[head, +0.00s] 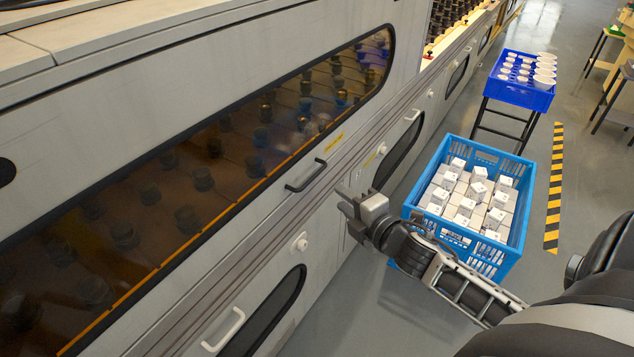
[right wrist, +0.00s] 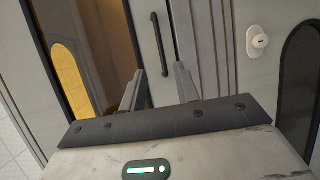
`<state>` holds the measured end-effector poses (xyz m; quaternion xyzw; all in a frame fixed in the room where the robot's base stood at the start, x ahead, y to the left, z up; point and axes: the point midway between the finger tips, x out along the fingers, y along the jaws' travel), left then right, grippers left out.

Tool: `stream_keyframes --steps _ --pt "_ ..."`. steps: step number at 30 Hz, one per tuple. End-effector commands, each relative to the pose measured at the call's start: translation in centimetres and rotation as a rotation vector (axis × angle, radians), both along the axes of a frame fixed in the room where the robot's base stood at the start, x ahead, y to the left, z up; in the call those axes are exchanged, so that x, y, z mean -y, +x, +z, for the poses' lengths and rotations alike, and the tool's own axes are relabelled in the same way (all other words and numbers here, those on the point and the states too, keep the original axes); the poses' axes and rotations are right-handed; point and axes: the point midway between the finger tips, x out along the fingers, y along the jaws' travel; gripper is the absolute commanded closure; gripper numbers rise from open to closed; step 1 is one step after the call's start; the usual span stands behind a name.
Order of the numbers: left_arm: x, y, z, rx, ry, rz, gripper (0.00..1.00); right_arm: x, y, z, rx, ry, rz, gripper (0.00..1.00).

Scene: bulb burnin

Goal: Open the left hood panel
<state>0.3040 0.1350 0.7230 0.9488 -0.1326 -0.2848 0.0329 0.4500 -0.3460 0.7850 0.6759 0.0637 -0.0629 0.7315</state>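The hood panel (head: 345,125) is a large grey sloped cover with a long dark tinted window (head: 190,190). It looks closed. Its black bar handle (head: 306,176) is below the window; a black bar handle also shows in the right wrist view (right wrist: 162,48), ahead of the fingers. My right gripper (head: 347,213) is to the right of and below the handle, apart from it. In the right wrist view the two fingers (right wrist: 160,72) are spread with nothing between them. My left gripper is out of view.
White-handled lower doors (head: 224,329) and round white knobs (head: 300,243) line the machine front. A blue crate of white boxes (head: 527,205) stands right of my right gripper. A blue tray of white cups (head: 520,95) is on a stand behind. Grey floor is open in front.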

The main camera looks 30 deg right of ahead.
Motion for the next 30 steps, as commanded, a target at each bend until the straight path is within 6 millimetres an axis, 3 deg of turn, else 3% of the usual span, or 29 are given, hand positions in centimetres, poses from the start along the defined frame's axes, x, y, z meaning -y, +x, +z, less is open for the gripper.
stream_keyframes --steps 9,15,21,29,30 --pt "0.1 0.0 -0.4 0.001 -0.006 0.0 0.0 0.1 6.9 -1.3 0.001 0.002 -0.002 0.68" --pt "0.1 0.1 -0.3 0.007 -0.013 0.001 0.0 0.1 9.8 -1.8 0.0 0.004 -0.002 0.68" --pt "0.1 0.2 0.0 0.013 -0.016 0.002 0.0 0.1 10.8 -2.0 -0.002 0.003 -0.002 0.68" --pt "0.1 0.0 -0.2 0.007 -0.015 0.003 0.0 0.1 10.9 -2.1 -0.002 0.003 -0.002 0.68" --pt "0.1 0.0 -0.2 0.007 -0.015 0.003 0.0 0.1 10.9 -2.1 -0.002 0.004 -0.002 0.8"
